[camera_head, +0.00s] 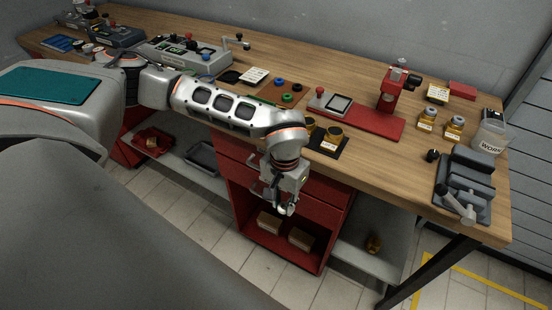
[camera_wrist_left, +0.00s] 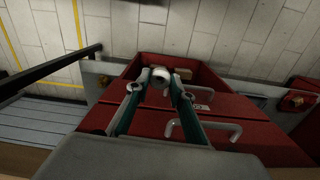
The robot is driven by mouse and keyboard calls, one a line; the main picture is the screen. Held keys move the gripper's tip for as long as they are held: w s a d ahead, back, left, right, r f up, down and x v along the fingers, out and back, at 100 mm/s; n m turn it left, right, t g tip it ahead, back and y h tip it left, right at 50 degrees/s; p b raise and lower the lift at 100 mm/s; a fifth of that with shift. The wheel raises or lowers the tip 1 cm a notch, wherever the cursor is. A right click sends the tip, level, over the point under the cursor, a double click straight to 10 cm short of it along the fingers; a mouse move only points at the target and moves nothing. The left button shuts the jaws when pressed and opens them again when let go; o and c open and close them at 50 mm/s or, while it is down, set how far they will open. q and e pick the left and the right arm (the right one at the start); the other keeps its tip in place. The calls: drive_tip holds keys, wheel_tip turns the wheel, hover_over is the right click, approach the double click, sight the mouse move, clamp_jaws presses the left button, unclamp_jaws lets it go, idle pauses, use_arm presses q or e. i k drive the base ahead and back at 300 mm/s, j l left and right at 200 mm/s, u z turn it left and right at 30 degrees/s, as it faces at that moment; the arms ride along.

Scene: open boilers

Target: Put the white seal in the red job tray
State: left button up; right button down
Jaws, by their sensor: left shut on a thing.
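My left gripper (camera_head: 287,208) hangs in front of the red drawer cabinet, below the bench's front edge. In the left wrist view its fingertips (camera_wrist_left: 160,78) are closed on a small white round thing, which looks like the white seal (camera_wrist_left: 161,74). In the head view the seal is too small to make out. A red tray (camera_head: 165,138) with a brownish thing in it sits on the lower shelf to the left of the cabinet, apart from the gripper. A red tray with contents also shows at the right in the left wrist view (camera_wrist_left: 304,84). My right gripper is out of view.
The red cabinet (camera_head: 322,208) has drawers with handles and an open bottom holding brown boxes. A dark grey tray (camera_head: 203,158) lies on the shelf between red tray and cabinet. The wooden bench (camera_head: 330,62) carries several fixtures, jars and a vice (camera_head: 464,187).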

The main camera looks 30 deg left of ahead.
sight(160, 148)
drive_tip(key=j+u, duration=0.1)
drive_tip(key=j, duration=0.4)
drive_tip(key=j+u, duration=0.1)
drive_tip(key=j, duration=0.4)
drive_tip(key=i+j+u, duration=0.1)
drive_tip(key=j, duration=0.4)
drive_tip(key=j+u, duration=0.1)
drive_tip(key=j, duration=0.4)
drive_tip(key=i+j+u, duration=0.1)
drive_tip(key=j, duration=0.35)
drive_tip(key=i+j+u, duration=0.1)
drive_tip(key=j, duration=0.4)
drive_tip(key=i+j+u, duration=0.1)
drive_tip(key=j, duration=0.35)
drive_tip(key=i+j, duration=0.2)
drive_tip(key=j, duration=0.25)
drive_tip(key=k+u, duration=0.05)
